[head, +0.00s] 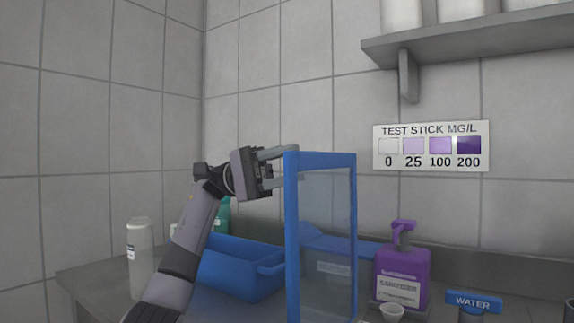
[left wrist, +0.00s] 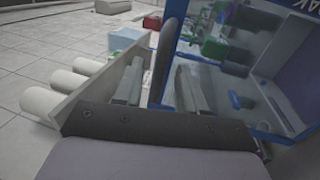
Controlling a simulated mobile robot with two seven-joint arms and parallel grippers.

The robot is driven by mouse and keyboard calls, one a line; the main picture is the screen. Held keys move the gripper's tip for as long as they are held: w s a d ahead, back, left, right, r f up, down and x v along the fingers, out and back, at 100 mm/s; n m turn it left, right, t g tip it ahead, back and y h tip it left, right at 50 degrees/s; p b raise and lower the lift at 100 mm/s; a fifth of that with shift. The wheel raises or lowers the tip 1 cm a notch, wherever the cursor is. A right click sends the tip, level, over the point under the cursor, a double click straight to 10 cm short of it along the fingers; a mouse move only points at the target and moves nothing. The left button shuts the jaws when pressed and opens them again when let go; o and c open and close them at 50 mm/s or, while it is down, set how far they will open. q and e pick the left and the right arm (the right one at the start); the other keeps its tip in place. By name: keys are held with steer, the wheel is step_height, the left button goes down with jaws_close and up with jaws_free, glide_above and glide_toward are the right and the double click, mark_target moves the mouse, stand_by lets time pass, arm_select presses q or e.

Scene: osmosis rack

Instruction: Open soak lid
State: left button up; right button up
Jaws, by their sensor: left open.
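The soak lid is a clear panel in a blue frame (head: 321,160), standing upright in the head view. Its blue frame (left wrist: 170,38) and clear pane also fill the right of the left wrist view, with the letters "AK" at the top corner. My left gripper (head: 278,167) is at the upper left edge of the lid, its fingers pointing at the frame. In the left wrist view its fingers (left wrist: 160,88) are apart, with a dark upright piece, perhaps a handle, between them. Whether they touch the lid is unclear. My right gripper is not in view.
A blue tub (head: 240,268) stands on the counter left of the lid. A purple sanitizer bottle (head: 402,278) and a small cup (head: 392,311) stand to its right, by a WATER sign (head: 473,302). A white bottle (head: 141,255) is at left. A wall shelf (head: 470,42) overhangs upper right.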

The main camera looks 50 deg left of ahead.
arm_select(q)
steer(key=v, duration=0.7)
steer(key=shift+p, duration=0.45)
steer(key=shift+d, duration=0.1)
